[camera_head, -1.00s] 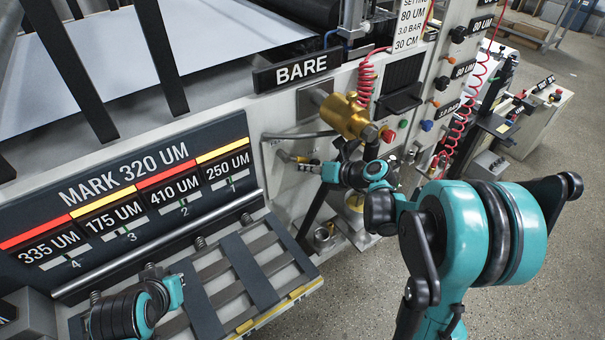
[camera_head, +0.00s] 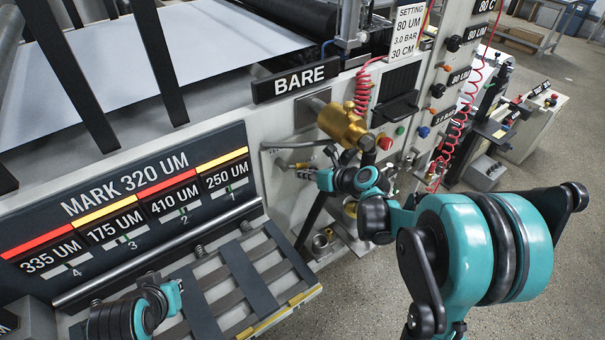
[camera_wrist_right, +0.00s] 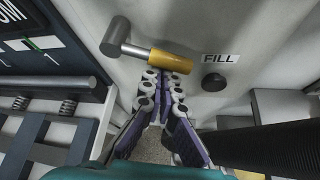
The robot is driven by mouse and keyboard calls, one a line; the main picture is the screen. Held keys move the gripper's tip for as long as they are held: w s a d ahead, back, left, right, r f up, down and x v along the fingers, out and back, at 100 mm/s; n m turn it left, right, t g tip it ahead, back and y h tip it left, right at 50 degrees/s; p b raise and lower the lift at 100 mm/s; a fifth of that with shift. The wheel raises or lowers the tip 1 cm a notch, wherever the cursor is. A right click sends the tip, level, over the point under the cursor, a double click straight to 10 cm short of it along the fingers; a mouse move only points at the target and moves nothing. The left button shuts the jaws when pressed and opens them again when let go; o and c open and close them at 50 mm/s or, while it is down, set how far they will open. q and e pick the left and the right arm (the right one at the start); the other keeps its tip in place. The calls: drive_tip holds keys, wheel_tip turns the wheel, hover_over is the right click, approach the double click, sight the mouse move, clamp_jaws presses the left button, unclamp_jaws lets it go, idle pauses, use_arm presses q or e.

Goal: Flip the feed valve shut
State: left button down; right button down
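The feed valve shows in the right wrist view as a grey stub and elbow (camera_wrist_right: 117,36) with a yellow handle (camera_wrist_right: 170,61) pointing right, beside the FILL label (camera_wrist_right: 219,58). In the head view the yellow handle (camera_head: 303,165) is small and partly hidden by my right gripper (camera_head: 322,178). In the right wrist view the right gripper's fingertips (camera_wrist_right: 162,77) are together, just below the handle; whether they touch it I cannot tell. Nothing shows between them. My left gripper (camera_head: 173,296) is at the lower left, above the slatted rack; its fingers are not clear.
A brass fitting (camera_head: 342,125) and a red coiled hose (camera_head: 363,92) are above the right gripper. A dark round knob (camera_wrist_right: 214,82) is right of the handle. The slatted rack (camera_head: 250,275) and a MARK 320 UM board (camera_head: 120,195) are at left. Open floor lies at right.

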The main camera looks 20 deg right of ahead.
drive_tip(key=shift+w+d+r+n+t+h+p, duration=0.1)
drive_tip(key=shift+d+r+n+t+h+p, duration=0.05)
drive_tip(key=shift+r+n+h+p, duration=0.25)
drive_tip(key=shift+w+d+r+n+t+h+p, duration=0.1)
drive_tip(key=shift+d+r+n+t+h+p, duration=0.05)
drive_tip(key=shift+r+n+h+p, duration=0.2)
drive_tip(key=shift+d+r, duration=0.15)
drive_tip(key=shift+r, duration=0.15)
